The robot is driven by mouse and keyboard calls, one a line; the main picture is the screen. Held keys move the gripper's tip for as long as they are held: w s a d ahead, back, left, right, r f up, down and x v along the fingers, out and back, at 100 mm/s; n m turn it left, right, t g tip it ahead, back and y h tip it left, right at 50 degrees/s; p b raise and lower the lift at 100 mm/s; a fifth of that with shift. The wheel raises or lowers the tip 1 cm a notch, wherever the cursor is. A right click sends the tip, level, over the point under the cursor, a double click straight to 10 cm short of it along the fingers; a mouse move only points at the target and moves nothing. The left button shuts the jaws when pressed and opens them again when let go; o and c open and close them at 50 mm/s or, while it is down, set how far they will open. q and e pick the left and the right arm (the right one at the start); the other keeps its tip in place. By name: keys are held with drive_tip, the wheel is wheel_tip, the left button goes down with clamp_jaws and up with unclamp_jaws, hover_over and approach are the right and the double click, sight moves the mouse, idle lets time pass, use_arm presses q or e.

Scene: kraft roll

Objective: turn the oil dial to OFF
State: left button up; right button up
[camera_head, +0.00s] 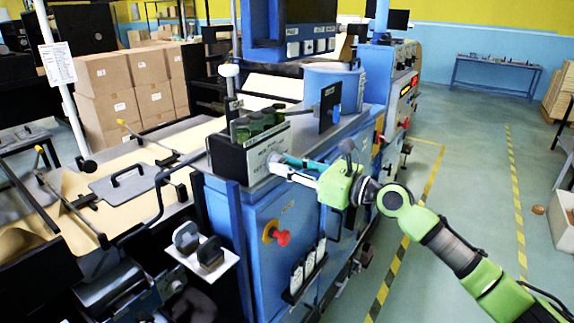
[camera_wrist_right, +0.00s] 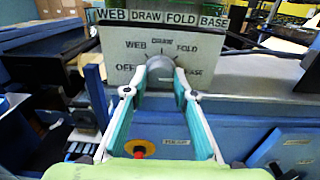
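The oil dial is a grey knob (camera_wrist_right: 160,68) on a pale panel (camera_wrist_right: 118,52) marked OFF, WEB, DRAW, FOLD and BASE. OFF is at the panel's lower left. In the head view the panel (camera_head: 268,146) is the front of a small box on the blue machine; the fingers cover the dial there. My right gripper (camera_wrist_right: 162,72) reaches the panel, one fingertip on each side of the knob, closed in on it. It also shows in the head view (camera_head: 279,165). The knob's pointer is hidden, so its setting cannot be read. My left gripper is not in view.
A red knob on a yellow plate (camera_head: 280,237) sits on the blue cabinet below. A blue cylinder (camera_head: 333,88) stands on the machine behind the gripper. The floor aisle (camera_head: 470,190) at right is clear.

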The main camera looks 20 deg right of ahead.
drive_tip(key=shift+c, duration=1.4)
drive_tip(key=shift+n, duration=0.4)
drive_tip(key=shift+f+n+b, duration=0.15)
drive_tip(key=shift+n+b, duration=7.15)
drive_tip(key=shift+n, duration=10.2)
